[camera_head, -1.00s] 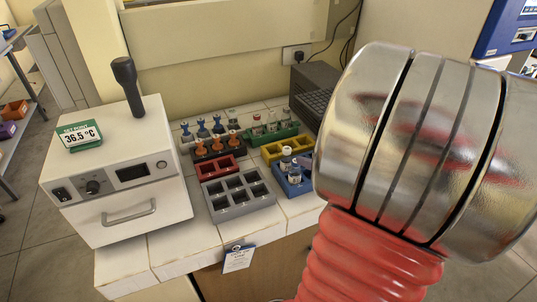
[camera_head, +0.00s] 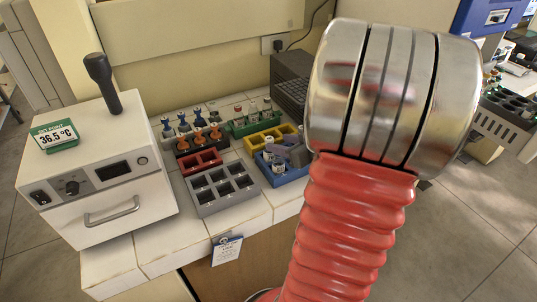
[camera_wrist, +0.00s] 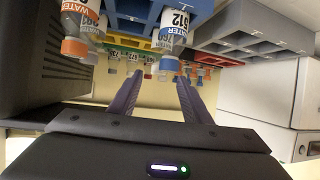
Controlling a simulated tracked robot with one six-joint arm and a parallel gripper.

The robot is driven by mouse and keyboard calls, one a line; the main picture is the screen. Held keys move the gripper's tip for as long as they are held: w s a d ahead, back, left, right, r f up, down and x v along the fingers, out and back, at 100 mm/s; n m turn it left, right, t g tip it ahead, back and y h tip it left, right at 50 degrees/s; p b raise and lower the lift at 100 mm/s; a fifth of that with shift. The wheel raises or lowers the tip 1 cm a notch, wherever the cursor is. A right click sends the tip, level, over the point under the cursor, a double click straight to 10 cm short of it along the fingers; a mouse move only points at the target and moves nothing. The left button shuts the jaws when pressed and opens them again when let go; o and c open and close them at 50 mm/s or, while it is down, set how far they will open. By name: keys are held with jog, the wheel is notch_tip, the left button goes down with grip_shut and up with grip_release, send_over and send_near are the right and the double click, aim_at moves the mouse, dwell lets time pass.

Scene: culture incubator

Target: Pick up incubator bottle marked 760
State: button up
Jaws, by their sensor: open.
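The wrist view is upside down. I cannot tell which bottle is 760 in that view.
A grey empty rack (camera_head: 222,192), a red rack (camera_head: 199,163), a yellow rack (camera_head: 262,143) and a green rack (camera_head: 240,129) stand close by with several bottles. A white incubator (camera_head: 105,165) is at left. A dark device (camera_head: 290,85) stands behind.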

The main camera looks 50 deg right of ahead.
aim_at(272, 140)
jog(key=shift+x, duration=0.95)
jog(key=shift+w+f, duration=0.1)
jog(key=shift+x, duration=2.55)
jog(key=shift+d, duration=0.15)
grip_shut()
